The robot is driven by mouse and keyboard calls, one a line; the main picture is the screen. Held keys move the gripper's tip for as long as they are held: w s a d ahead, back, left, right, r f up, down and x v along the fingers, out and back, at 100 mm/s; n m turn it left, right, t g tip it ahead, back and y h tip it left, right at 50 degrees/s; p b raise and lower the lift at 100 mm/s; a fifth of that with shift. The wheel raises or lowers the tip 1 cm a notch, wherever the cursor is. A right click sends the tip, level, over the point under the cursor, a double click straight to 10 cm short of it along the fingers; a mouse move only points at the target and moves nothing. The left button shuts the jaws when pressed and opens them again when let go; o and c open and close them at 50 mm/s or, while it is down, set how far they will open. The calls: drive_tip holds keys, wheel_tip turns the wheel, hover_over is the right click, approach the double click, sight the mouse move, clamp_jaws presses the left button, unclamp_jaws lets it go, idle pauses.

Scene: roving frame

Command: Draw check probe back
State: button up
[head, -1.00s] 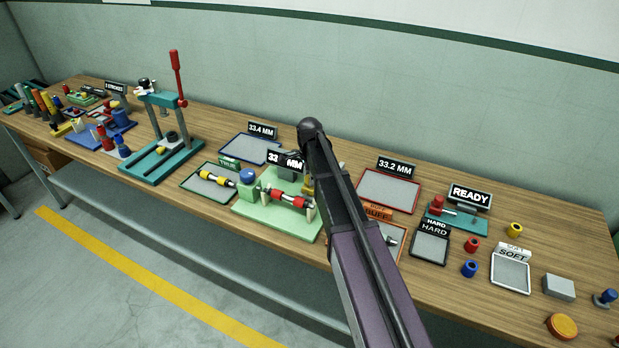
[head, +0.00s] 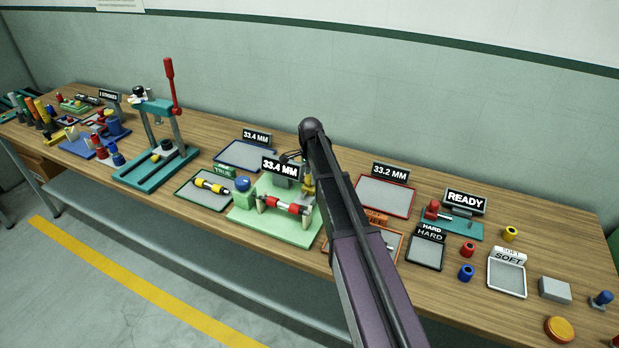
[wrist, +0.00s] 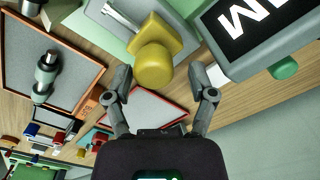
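The green check fixture (head: 272,228) stands on the bench, with a red-banded roller (head: 286,204) lying across its supports. Its display (head: 280,168) reads 33.4 MM and fills the upper right of the wrist view. A yellow knob (head: 308,184), which seems to be the probe's handle, is partly hidden by my arm. It also shows in the wrist view (wrist: 153,66), on a yellow block beside a pale rod. My gripper (wrist: 160,82) is open, its fingers spread either side of and short of the knob. In the head view my arm hides most of it.
A 33.4 MM tray (head: 240,155) lies behind the fixture and a red-rimmed 33.2 MM tray (head: 384,196) to its right. A tray with a yellow-banded roller (head: 212,186) is at left. A teal press (head: 155,165) stands further left. The READY sign (head: 465,202) is at right.

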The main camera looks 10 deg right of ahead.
drive_tip(key=shift+s+a, duration=0.1)
drive_tip(key=shift+s, duration=0.05)
drive_tip(key=shift+s+a, duration=0.35)
drive_tip(key=shift+s, duration=0.25)
drive_tip(key=shift+s+a+r+p, duration=0.25)
drive_tip(key=shift+s+a, duration=0.25)
drive_tip(key=shift+s, duration=0.1)
drive_tip(key=shift+s+a+r+p, duration=0.2)
drive_tip(key=shift+s+a, duration=0.25)
drive_tip(key=shift+s, duration=0.15)
wheel_tip(320, 180, up, 13)
drive_tip(key=p, duration=1.3)
drive_tip(key=s+f+n+b, duration=0.4)
drive_tip(key=s+n, duration=0.1)
drive_tip(key=s, duration=0.3)
drive_tip(key=s+d+f+n+b, duration=0.1)
drive_tip(key=s+f+n+b, duration=0.4)
drive_tip(key=s, duration=0.4)
drive_tip(key=s+f+n+b, duration=0.5)
drive_tip(key=s+n, duration=0.1)
drive_tip(key=s, duration=0.3)
drive_tip(key=shift+d, duration=0.35)
drive_tip(key=shift+w+r, duration=0.1)
drive_tip(key=shift+w, duration=0.05)
